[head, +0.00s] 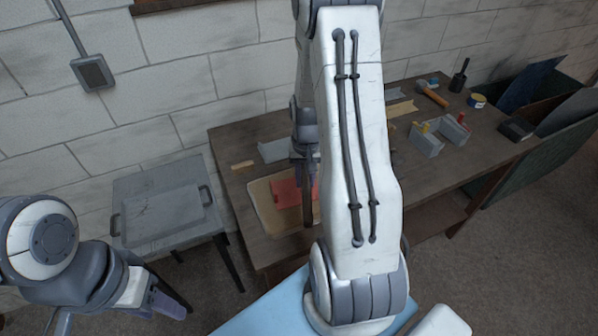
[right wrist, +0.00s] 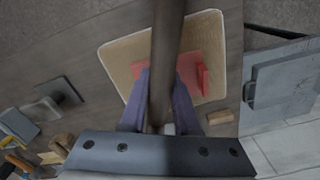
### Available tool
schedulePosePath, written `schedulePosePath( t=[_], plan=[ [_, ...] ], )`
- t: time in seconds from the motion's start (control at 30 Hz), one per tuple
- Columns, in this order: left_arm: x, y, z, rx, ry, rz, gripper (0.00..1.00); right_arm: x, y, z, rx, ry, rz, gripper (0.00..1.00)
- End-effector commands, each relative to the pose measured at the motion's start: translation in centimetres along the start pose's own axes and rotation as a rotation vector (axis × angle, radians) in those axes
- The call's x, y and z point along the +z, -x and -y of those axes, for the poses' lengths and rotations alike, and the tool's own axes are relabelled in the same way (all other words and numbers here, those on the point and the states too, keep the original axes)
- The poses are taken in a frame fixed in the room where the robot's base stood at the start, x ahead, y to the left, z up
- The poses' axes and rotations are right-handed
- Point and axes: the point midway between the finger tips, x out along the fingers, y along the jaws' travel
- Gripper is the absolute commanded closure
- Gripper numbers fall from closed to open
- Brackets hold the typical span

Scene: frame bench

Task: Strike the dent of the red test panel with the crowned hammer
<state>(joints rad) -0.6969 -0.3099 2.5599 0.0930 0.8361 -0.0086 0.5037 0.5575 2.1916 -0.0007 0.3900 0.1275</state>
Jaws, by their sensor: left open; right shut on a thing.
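The red test panel (head: 285,194) lies on a tan board (head: 262,209) on the bench, partly hidden by my right arm in the head view. It also shows in the right wrist view (right wrist: 205,62), with a small raised red piece on it. My right gripper (right wrist: 161,88) is shut on a long dark brown shaft, seemingly the hammer (right wrist: 167,35), which spans the panel in that view. The hammer's head cannot be made out, nor can the dent. Whether the hammer touches the panel cannot be told. My left gripper (head: 163,302) is open and empty at lower left, away from the bench.
A grey side table with a handled tray (head: 165,215) stands left of the bench. Dark sheets (head: 527,85) lean at far right.

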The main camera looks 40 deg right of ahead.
Motion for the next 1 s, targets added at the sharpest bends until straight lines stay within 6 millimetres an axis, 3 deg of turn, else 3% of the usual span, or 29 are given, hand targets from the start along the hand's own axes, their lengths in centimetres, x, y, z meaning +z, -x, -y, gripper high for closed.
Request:
schedulePosePath(
  t=[0.33, 0.7, 1.0],
  plan=[
    [0.0, 0.1, 0.0, 0.000, 0.000, 0.000, 0.50, 0.3, 0.1, -0.1, 0.000, -0.001, -0.004, 1.00],
    [0.2, -2.7, 0.2, 0.000, 0.003, 0.000, 0.50, 0.3, -3.6, 0.1, 0.000, 0.002, -0.003, 1.00],
    [0.2, -2.9, 0.2, 0.000, 0.005, 0.000, 0.50, 0.3, -3.9, 0.2, 0.000, 0.002, -0.004, 1.00]
  ],
)
